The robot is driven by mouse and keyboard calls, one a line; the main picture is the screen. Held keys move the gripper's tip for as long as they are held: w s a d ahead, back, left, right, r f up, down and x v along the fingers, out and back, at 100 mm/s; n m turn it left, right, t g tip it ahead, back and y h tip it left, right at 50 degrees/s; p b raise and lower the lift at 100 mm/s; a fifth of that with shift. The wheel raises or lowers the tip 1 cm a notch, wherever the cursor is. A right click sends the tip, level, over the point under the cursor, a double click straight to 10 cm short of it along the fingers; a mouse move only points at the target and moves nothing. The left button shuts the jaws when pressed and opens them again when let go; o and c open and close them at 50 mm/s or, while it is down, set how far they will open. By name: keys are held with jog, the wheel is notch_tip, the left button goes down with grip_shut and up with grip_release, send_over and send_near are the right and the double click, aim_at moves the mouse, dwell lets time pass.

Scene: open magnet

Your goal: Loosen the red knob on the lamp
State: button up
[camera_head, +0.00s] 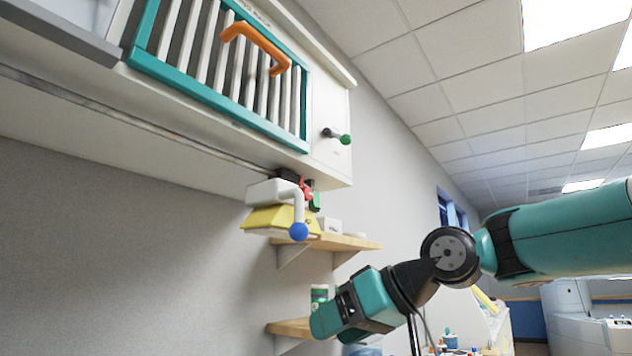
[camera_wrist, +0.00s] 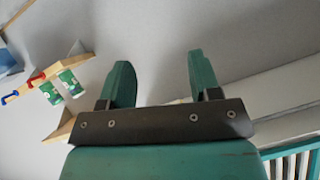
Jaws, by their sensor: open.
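The lamp (camera_head: 268,219) hangs under the wall cabinet in the head view, with a white body and a yellow shade. Its small red knob (camera_head: 307,193) sits at the upper right of the body, beside a green part (camera_head: 315,202). A white lever with a blue ball (camera_head: 299,231) hangs in front of the lamp. My gripper (camera_head: 322,322) is below the lamp in the head view, apart from it. In the wrist view its two teal fingers (camera_wrist: 160,72) stand wide apart with nothing between them. I cannot make out the red knob in the wrist view.
The white cabinet (camera_head: 328,120) above the lamp has a teal grille, an orange handle (camera_head: 258,45) and a green knob (camera_head: 345,139). Wooden shelves (camera_head: 345,243) stick out from the wall near the lamp. Green-and-white cans (camera_wrist: 72,82) stand at left in the wrist view.

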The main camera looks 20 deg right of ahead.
jog(key=w+d+r+t+y+p, duration=0.15)
jog(key=d+r, duration=0.25)
jog(key=r, duration=0.4)
jog(key=w+d+r+t+h, duration=0.1)
jog(key=w+d+r+t, duration=0.15)
jog(key=r, duration=0.45)
jog(key=n+t+y+p, duration=0.1)
jog(key=n+t+y, duration=0.1)
send_near(309, 191)
jog(key=p+x, duration=0.6)
jog(key=x, duration=0.2)
jog(key=shift+a+r, duration=0.1)
jog(key=shift+r, duration=0.05)
jog(key=shift+w+a, duration=0.3)
jog(key=shift+w, duration=0.2)
jog(key=c, duration=0.9)
